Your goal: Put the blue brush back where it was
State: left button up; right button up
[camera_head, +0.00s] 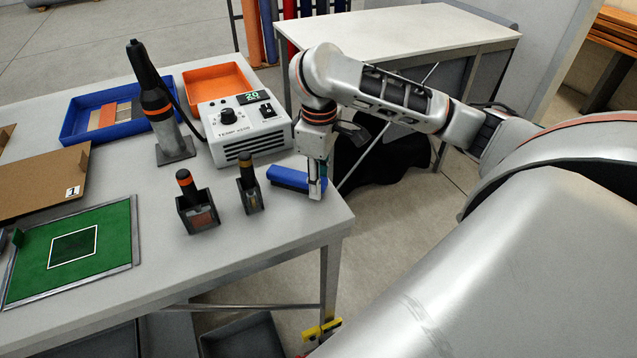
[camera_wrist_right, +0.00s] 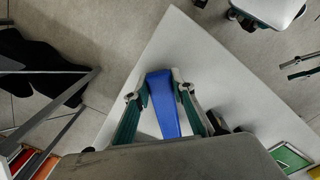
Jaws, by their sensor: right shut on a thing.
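The blue brush (camera_head: 291,179) is at the right front corner of the white table, beside the temperature unit. My right gripper (camera_head: 317,188) points down at its right end and is shut on it. In the right wrist view the blue brush (camera_wrist_right: 164,105) lies between the two fingers of the right gripper (camera_wrist_right: 161,92). Whether the brush touches the table cannot be told for sure. Its underside is hidden. My left gripper is not in view.
A white temperature unit (camera_head: 238,128) stands behind the brush. Two small holders with tools, the nearer one (camera_head: 198,213) and another (camera_head: 249,196), stand to its left. A green mat (camera_head: 110,225) lies further left. The table's right edge is close to the gripper.

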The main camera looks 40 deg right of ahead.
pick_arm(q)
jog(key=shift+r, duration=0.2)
pick_arm(e)
jog(key=shift+r, duration=0.1)
jog(key=o, duration=1.1)
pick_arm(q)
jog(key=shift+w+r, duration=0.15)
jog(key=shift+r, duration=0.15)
